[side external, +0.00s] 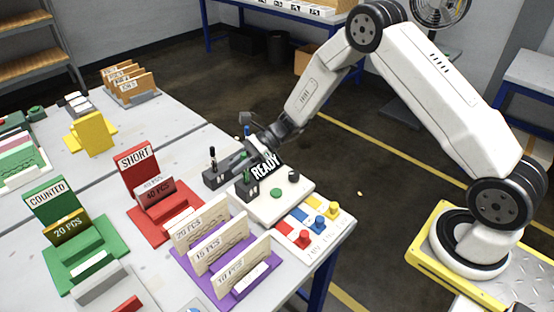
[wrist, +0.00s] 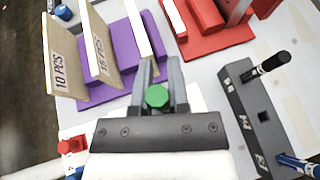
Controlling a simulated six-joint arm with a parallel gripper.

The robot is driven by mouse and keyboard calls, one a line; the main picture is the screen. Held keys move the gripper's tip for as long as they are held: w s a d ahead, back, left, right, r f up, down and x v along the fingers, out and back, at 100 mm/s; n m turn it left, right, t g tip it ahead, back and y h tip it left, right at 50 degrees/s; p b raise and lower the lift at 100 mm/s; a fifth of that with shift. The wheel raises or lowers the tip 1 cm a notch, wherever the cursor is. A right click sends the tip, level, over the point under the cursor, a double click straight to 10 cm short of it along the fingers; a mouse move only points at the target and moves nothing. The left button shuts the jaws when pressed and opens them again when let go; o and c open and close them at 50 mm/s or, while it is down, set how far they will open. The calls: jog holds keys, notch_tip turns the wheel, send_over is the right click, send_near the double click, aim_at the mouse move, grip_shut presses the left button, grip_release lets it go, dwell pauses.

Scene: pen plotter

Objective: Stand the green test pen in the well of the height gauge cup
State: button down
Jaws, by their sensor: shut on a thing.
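My gripper (wrist: 161,78) is shut on the green test pen (wrist: 157,96), whose green hexagonal end shows between the fingers in the wrist view. In the side view my gripper (side external: 264,143) is low over the plotter's white base, beside the black READY sign (side external: 265,166). The pen's lower end is hidden, so I cannot tell whether it touches anything. I cannot clearly make out the height gauge cup or its well; the gripper covers the area beneath it in the wrist view.
The dark pen rack (wrist: 240,100) holds a black pen (wrist: 268,66) and a blue pen (wrist: 298,164), with an empty hole between them. Purple (side external: 222,282), red (side external: 165,222) and green (side external: 88,262) card stands crowd the table. Coloured knobs (side external: 319,221) line the table edge.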

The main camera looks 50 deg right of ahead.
jog(key=shift+f, duration=0.3)
jog(key=c, duration=0.5)
grip_release()
jog(key=shift+c, duration=0.2)
jog(key=shift+d, duration=0.1)
jog(key=v, duration=0.7)
jog(key=shift+d, duration=0.25)
jog(key=shift+s+r, duration=0.15)
